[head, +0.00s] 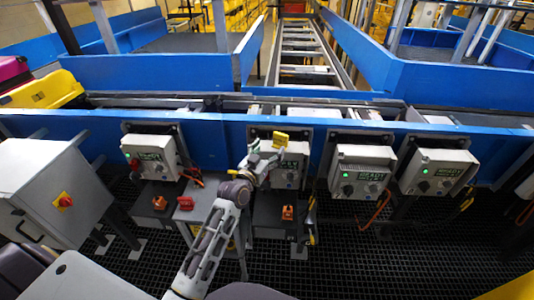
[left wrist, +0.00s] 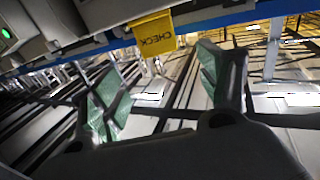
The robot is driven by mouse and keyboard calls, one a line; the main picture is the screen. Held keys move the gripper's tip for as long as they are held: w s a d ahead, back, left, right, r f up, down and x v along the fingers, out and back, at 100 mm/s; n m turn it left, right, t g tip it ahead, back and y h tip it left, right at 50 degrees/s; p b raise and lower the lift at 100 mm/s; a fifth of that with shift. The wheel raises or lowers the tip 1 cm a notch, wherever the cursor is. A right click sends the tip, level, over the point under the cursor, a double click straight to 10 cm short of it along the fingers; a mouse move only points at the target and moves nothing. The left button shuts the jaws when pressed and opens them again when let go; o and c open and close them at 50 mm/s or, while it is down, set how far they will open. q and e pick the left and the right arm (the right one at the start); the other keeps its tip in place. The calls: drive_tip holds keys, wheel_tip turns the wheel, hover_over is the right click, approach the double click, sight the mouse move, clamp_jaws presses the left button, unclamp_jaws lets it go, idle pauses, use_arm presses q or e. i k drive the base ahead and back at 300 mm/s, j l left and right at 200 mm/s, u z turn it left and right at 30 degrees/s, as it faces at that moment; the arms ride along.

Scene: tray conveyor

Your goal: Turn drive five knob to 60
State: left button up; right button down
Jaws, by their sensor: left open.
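Several grey drive boxes with knobs hang along the blue conveyor side: a left one (head: 150,157), a second one (head: 291,165) behind my gripper, a third (head: 360,172) and a fourth (head: 437,172). Their numbers are too small to read, so I cannot tell which is drive five. My left gripper (head: 264,154) is open and empty in front of the second box, partly hiding it. A yellow CHECK tag (head: 281,139) shows by the gripper. In the left wrist view the tag (left wrist: 155,35) hangs beyond the open green-padded fingers (left wrist: 160,88). My right gripper is out of view.
A grey cabinet (head: 45,190) with a red knob stands at left. Small orange-topped units (head: 288,213) sit below the boxes. Cables hang between the boxes. Dark grating covers the floor.

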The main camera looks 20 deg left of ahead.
sight(159, 169)
drive_tip(key=u, duration=1.7)
